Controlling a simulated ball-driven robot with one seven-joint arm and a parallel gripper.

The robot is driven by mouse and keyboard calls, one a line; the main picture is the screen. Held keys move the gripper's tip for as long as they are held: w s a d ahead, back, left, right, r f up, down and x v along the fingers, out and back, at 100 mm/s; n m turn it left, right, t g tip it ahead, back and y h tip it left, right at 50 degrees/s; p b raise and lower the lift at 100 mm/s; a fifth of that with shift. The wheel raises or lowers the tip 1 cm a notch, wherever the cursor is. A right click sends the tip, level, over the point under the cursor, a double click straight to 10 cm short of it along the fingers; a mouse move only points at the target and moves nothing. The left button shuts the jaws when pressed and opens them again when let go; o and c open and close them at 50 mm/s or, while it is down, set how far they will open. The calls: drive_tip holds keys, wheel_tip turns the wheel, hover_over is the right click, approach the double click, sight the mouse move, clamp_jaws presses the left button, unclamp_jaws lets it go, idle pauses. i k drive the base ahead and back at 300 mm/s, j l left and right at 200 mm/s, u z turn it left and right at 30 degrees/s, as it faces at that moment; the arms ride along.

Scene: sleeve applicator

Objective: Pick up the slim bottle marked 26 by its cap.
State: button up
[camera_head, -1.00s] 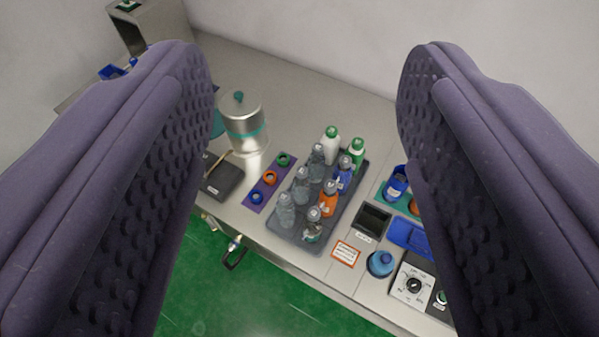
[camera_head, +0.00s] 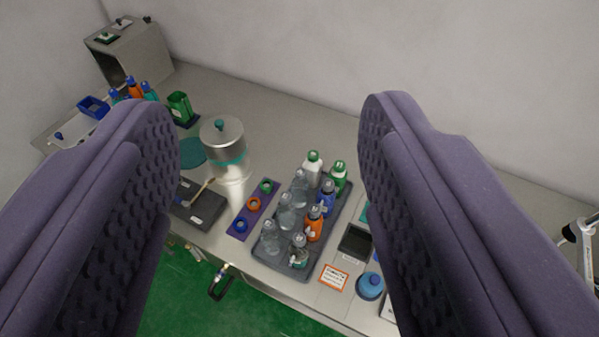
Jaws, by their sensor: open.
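My gripper (camera_head: 267,112) is open and empty, its two purple padded fingers wide apart and high above the bench. Several small bottles stand in a grey tray (camera_head: 336,232) between the fingers in the picture, well beyond them. They include a white bottle with a green cap (camera_head: 313,169), a green one (camera_head: 338,177), a blue one (camera_head: 326,199), an orange one (camera_head: 314,224) and clear ones (camera_head: 271,238). More bottles with blue and orange caps (camera_head: 135,89) stand at the far left by a metal machine. No number 26 is legible, so I cannot tell which bottle bears it.
A steel canister (camera_head: 224,140) stands left of the tray, beside a purple strip (camera_head: 239,225) with coloured rings. A metal machine (camera_head: 145,52) is at the back left. A blue round object (camera_head: 370,286) and a label card (camera_head: 333,277) are in front right.

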sight(300, 183)
drive_tip(key=i+j+z, duration=0.65)
drive_tip(key=i, duration=0.2)
drive_tip(key=i+j+z, duration=0.35)
drive_tip(key=j, duration=0.15)
